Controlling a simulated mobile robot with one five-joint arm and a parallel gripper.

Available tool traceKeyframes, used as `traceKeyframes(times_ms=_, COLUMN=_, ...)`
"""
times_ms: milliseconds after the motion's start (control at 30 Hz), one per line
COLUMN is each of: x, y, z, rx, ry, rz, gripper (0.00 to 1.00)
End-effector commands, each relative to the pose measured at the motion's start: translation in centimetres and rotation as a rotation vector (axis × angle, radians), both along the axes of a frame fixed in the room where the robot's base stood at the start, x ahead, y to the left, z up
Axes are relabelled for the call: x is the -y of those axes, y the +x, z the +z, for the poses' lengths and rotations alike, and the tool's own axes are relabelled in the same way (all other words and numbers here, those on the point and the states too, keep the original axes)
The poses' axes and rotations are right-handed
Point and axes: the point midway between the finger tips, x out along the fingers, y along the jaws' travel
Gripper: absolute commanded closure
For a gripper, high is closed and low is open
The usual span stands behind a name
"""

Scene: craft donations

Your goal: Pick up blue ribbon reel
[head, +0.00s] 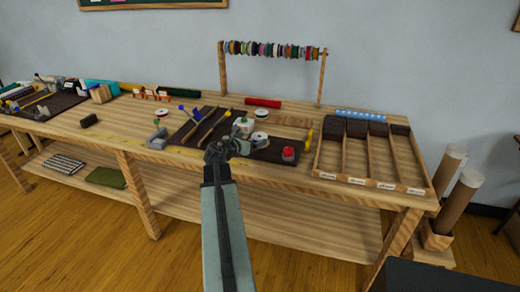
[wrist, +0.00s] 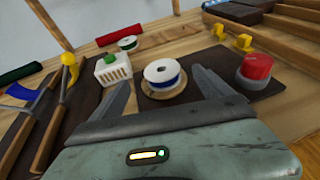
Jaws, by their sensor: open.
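The blue ribbon reel (wrist: 162,77) is a white-flanged spool with a dark blue band. In the wrist view it sits on a round wooden base on the dark mat, ahead of my gripper and between the lines of its fingers. My gripper (wrist: 165,95) is open and empty, with one finger on each side. In the head view my gripper (head: 236,146) is over the mat's front part, and the white-topped reel (head: 260,138) shows just to its right. Whether the fingers overlap the reel in depth is hard to tell.
A white box with a green top (wrist: 113,69) stands close left of the reel. A red-capped item (wrist: 256,70) stands close right. A green reel (wrist: 128,43) lies behind. Long-handled tools (wrist: 48,110) lie left. A compartment tray (head: 375,178) fills the table's right end.

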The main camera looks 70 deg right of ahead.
Motion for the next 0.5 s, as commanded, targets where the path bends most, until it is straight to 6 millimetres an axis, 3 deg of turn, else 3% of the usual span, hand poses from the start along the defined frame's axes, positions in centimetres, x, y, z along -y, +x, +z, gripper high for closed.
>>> traceKeyframes(times_ms=500, x=3.3, y=-0.6, z=-1.2, rx=-0.004, ry=-0.001, rz=-0.001, gripper=0.1)
